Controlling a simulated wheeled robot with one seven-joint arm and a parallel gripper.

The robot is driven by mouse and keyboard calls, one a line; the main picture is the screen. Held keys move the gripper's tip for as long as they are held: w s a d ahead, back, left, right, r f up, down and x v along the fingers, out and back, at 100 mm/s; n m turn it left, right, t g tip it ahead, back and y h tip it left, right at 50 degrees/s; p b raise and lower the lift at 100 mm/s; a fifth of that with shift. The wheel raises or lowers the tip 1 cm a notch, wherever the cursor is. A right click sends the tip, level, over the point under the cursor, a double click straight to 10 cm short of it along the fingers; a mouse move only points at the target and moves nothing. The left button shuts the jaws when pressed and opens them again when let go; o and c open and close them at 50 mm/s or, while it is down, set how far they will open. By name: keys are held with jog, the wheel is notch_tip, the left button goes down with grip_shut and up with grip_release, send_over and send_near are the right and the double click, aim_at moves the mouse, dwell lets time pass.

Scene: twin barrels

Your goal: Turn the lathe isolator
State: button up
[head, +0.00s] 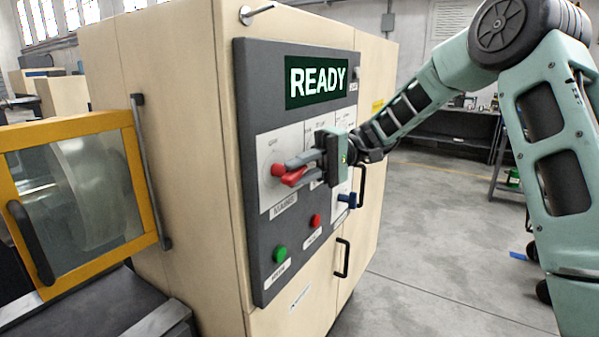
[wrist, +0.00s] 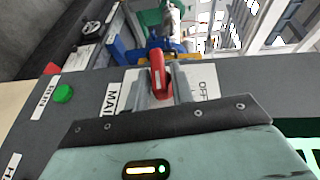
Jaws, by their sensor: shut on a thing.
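The lathe isolator is a red handle (head: 294,177) on a white plate above the MAINS label, on the dark control panel (head: 247,240). My gripper (head: 288,168) reaches it from the right, with its fingers shut on the handle. In the wrist view the red handle (wrist: 160,82) sits between the two grey fingers (wrist: 161,92). An OFF mark (wrist: 203,90) shows to the right of the handle, and part of the MAINS label (wrist: 112,98) to its left. The fingers and handle partly cover the plate, so its other markings are hidden.
The lit screen (head: 318,80) above reads READY. A yellow-framed door (head: 128,160) stands at the left. The floor (head: 430,230) at the right is mostly clear.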

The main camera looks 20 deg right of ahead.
jog(key=shift+f+m+y, duration=0.15)
jog(key=shift+m+y, duration=0.15)
jog(key=shift+y, duration=0.4)
jog(key=o, duration=0.8)
